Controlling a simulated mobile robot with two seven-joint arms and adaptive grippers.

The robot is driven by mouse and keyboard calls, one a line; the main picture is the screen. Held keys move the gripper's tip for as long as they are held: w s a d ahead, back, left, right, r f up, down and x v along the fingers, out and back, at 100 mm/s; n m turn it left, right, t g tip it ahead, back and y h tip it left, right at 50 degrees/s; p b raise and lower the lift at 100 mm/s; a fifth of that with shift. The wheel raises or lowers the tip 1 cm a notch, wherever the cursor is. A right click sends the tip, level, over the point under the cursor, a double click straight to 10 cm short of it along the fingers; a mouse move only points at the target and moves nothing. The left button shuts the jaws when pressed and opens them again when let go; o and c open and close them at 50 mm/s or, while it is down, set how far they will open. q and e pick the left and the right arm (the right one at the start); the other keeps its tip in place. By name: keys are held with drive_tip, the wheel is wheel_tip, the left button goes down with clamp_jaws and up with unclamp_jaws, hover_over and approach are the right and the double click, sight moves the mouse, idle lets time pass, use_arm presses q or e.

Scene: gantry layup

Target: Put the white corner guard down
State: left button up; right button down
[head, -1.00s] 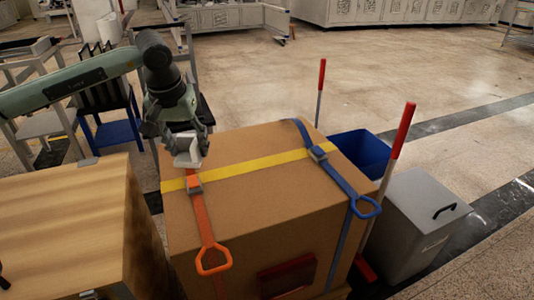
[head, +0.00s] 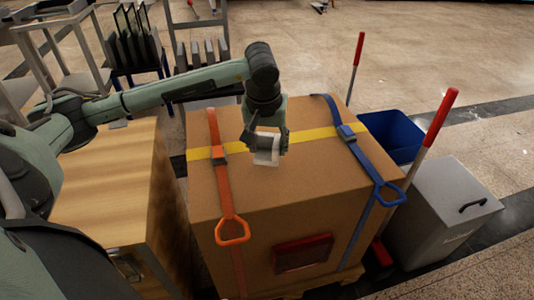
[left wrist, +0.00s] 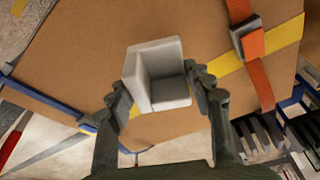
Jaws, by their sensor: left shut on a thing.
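The white corner guard (head: 267,155) is a small L-shaped block. It also shows clearly in the left wrist view (left wrist: 165,90). My left gripper (head: 266,146) is shut on it, with a finger at each side of it in the left wrist view (left wrist: 158,90). The guard is over the top of the large cardboard box (head: 300,185), between the orange strap (head: 221,180) and the blue strap (head: 360,155), by the yellow band (head: 312,136). I cannot tell whether it touches the box. My right gripper is not in view.
A wooden cabinet (head: 105,205) stands left of the box. A blue bin (head: 395,135), a grey lidded bin (head: 445,215) and red-topped poles (head: 437,120) stand at its right. Racks (head: 140,50) stand behind. The box top is otherwise largely clear.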

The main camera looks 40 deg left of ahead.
sight(267, 154)
use_arm(q)
drive_tip(key=shift+f, duration=1.8)
drive_tip(key=shift+f, duration=0.1)
drive_tip(key=o, duration=0.8)
drive_tip(key=shift+o, duration=0.2)
drive_tip(key=v, duration=1.2)
